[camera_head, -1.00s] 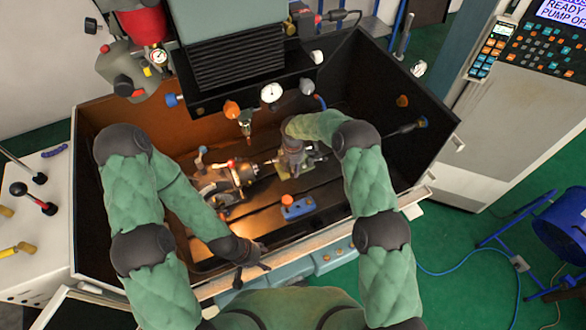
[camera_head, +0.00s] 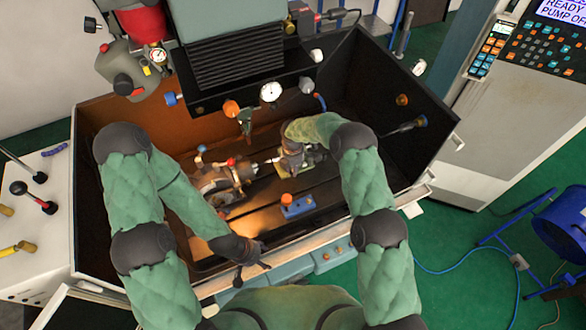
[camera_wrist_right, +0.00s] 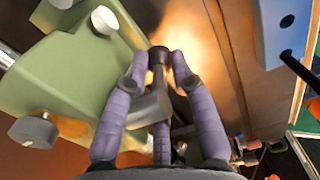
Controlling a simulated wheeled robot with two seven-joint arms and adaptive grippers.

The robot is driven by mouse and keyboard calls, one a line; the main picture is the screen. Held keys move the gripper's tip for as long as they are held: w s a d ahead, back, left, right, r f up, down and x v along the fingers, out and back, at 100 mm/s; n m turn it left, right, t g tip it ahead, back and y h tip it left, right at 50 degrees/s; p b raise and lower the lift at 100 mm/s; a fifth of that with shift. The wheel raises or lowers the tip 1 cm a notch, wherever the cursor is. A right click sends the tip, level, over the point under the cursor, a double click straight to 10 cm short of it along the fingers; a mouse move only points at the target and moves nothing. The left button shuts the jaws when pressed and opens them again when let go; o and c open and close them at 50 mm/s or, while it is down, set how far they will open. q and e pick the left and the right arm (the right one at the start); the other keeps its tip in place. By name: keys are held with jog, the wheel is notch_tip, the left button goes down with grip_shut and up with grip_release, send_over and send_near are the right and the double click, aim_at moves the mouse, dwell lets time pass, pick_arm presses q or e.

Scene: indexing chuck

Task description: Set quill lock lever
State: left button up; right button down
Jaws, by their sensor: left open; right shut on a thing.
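The lever (camera_wrist_right: 154,104), a grey metal arm with a dark round end, stands beside a green housing (camera_wrist_right: 75,75) in the right wrist view. My right gripper (camera_wrist_right: 159,62) has its purple fingers around the lever's end and is shut on it. In the head view my right gripper (camera_head: 291,150) is over the tailstock (camera_head: 296,163), and the lever cannot be made out there. The indexing chuck (camera_head: 222,184) lies to the left of the tailstock. My left gripper (camera_head: 251,262) is open and empty near the front edge of the machine enclosure, apart from the chuck.
A blue box with an orange button (camera_head: 298,208) sits on the bed in front of the tailstock. A dial gauge (camera_head: 270,92) and the dark machine head (camera_head: 235,65) hang behind. Enclosure walls (camera_head: 395,120) surround the bed. Bare bed shows at front left.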

pick_arm(q)
notch_tip(320, 180, down, 9)
jog(key=b, duration=0.9)
jog(key=shift+f, duration=0.15)
pick_arm(e)
jog(key=h, duration=0.1)
jog(key=t+h, duration=0.1)
jog(key=h, duration=0.1)
jog(key=d+t+h, duration=0.1)
jog(key=shift+w+h, duration=0.3)
jog(key=shift+h, duration=0.1)
pick_arm(q)
jog(key=shift+f+b, duration=1.1)
jog(key=shift+b, duration=0.05)
pick_arm(e)
jog(key=shift+w+d+r+t+h, duration=0.1)
jog(key=shift+r+t+h, duration=0.3)
jog(key=shift+h, duration=0.4)
